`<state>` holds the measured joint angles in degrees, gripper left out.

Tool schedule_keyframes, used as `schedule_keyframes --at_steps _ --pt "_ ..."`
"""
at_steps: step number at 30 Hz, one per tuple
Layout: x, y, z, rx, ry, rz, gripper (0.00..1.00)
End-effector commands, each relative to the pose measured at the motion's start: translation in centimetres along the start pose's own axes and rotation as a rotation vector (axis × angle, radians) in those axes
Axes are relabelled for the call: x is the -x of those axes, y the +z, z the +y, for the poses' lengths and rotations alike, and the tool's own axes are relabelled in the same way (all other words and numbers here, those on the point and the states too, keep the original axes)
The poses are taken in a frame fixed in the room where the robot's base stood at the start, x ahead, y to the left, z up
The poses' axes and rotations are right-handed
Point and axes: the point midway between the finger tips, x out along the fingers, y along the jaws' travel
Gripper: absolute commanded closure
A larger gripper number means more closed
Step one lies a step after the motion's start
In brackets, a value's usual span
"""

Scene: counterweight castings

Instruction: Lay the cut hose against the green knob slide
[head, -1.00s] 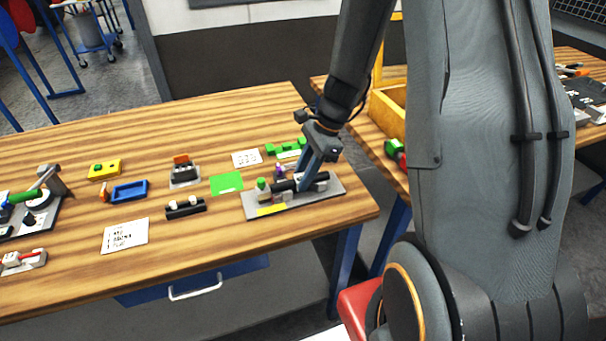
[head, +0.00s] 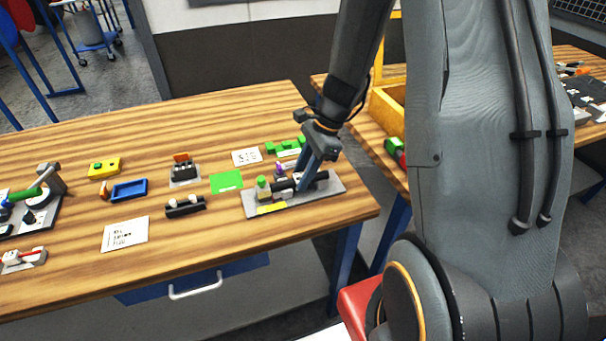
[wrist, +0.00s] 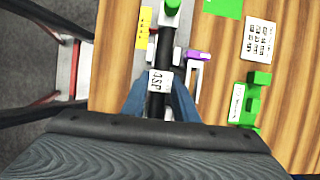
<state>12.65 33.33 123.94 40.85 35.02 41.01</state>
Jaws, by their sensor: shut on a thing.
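The cut hose (wrist: 165,45) is a short black cylinder with a white printed tag (wrist: 160,82). It lies low over a grey plate (head: 330,194) at the table's right end. My gripper (wrist: 160,100) has its blue fingers shut on the hose, one on each side, in the wrist view. In the head view my gripper (head: 302,186) comes down steeply onto the plate. The green knob slide (head: 262,184) stands at the plate's left part; its green knob (wrist: 171,7) shows at the hose's far end. Whether hose and slide touch, I cannot tell.
A purple-topped clamp-like part (wrist: 198,55) stands close beside the hose. Green blocks (head: 285,147) and a white card (head: 246,157) lie behind the plate. A green square (head: 226,181) and a black part (head: 185,206) lie left. The front table edge is clear.

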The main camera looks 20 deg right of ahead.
Motion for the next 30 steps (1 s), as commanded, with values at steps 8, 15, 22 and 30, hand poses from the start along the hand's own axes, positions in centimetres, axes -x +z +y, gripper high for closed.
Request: schedule_keyframes --at_steps 8,15,22,30 --pt "-0.06 0.16 0.01 0.000 0.000 0.000 0.93" --pt "-0.10 0.22 0.00 0.000 0.000 0.000 0.60" --pt "-0.07 0.21 -0.09 0.000 -0.002 0.001 0.52" --pt "0.17 0.28 -0.17 0.000 -0.004 0.001 0.52"
